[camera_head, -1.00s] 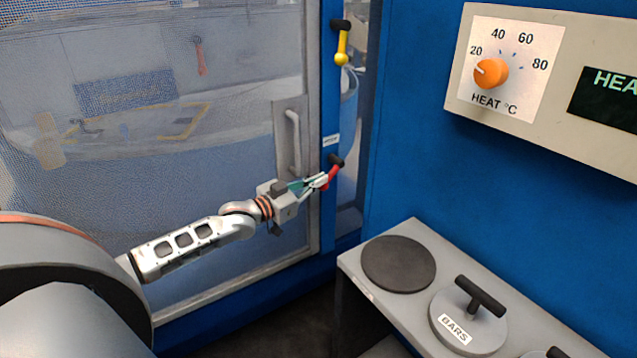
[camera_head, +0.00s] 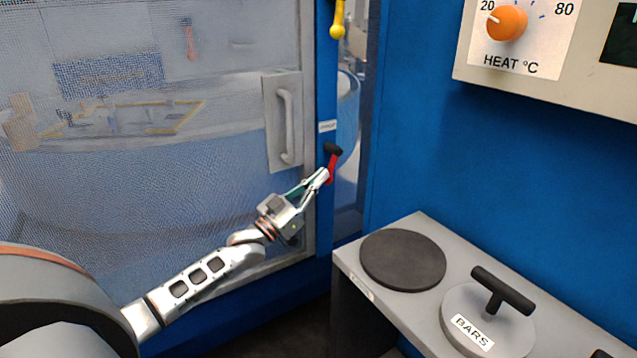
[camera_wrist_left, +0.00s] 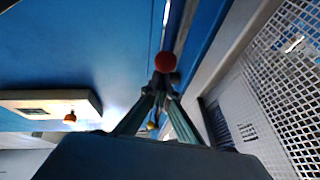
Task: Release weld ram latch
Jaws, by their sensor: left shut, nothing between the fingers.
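A red-handled latch (camera_head: 331,168) with a black pivot sits on the blue post beside the mesh door. Its handle hangs almost straight down, slightly to the left. A small label above it is too small to read. My left gripper (camera_head: 324,174) is shut and empty, with its fingertips right against or just beside the red handle; I cannot tell if they touch. In the left wrist view the handle's round red end (camera_wrist_left: 165,62) shows just past the closed fingertips (camera_wrist_left: 163,84). My right gripper is not in view.
A yellow-handled latch (camera_head: 337,20) is higher on the same post. A grey door handle (camera_head: 287,125) is left of the red latch. At right stand a grey bench (camera_head: 418,222) with a dark disc and a "BARS" lid (camera_head: 487,318), below a heat control panel (camera_head: 560,95).

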